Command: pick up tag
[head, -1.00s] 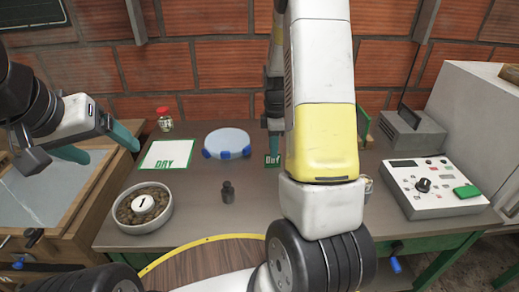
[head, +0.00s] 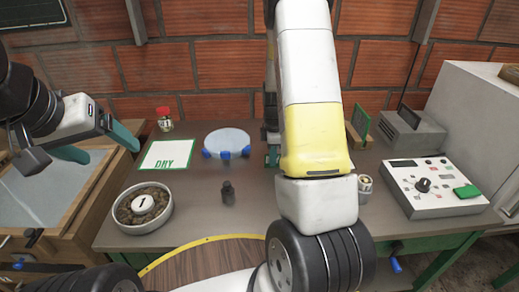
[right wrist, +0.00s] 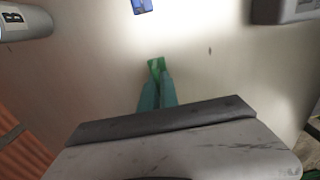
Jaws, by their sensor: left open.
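A white piece marked "1" (head: 143,203), which looks like a tag, lies on the brown beans in a round bowl (head: 124,226) on the table's left. My left gripper (head: 95,143) is open and empty, above and left of that bowl. My right gripper (head: 271,157) is low over the back of the table, partly hidden by my right arm. In the right wrist view its teal fingers (right wrist: 157,88) are close together at a small green piece (right wrist: 156,64). Whether they grip it is not clear.
A white "DRY" card (head: 168,154), a pale round dish (head: 226,143) with blue feet and a small dark weight (head: 228,191) are on the table. A control box (head: 432,187) stands at the right. A red-lidded jar (head: 164,119) is at the back.

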